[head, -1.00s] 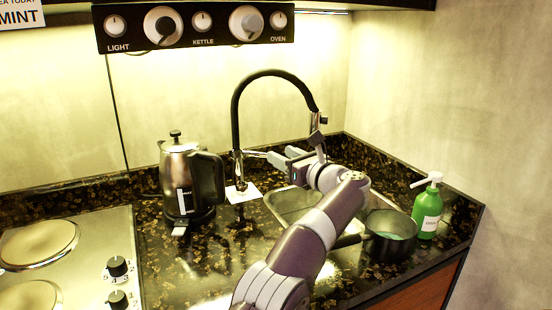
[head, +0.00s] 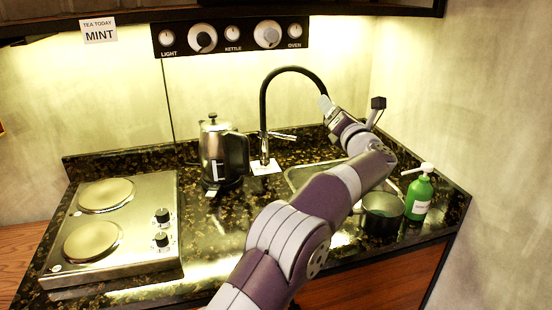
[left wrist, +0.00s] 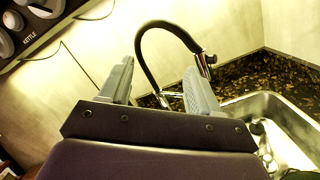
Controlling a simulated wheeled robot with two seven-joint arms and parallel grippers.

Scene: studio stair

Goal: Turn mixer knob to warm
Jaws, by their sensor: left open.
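The mixer tap (head: 263,108) has a black arched hose and a chrome body behind the sink. Its chrome lever, the mixer knob (head: 284,136), points right from the body. My left gripper (head: 325,104) is raised to the right of the tap's arch, apart from the lever. In the left wrist view, my left gripper (left wrist: 160,68) is open and empty, with the tap (left wrist: 148,50) beyond its fingers. Part of the lever (left wrist: 172,97) shows low between the fingers. Any warm or cold marking is too small to read. My right gripper is not in view.
A kettle (head: 213,150) stands left of the tap, and a white card (head: 266,167) lies at its base. The sink (head: 300,178) is partly behind my arm. A dark pot (head: 382,214) and green soap bottle (head: 418,196) stand at right. A hob (head: 140,250) is left.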

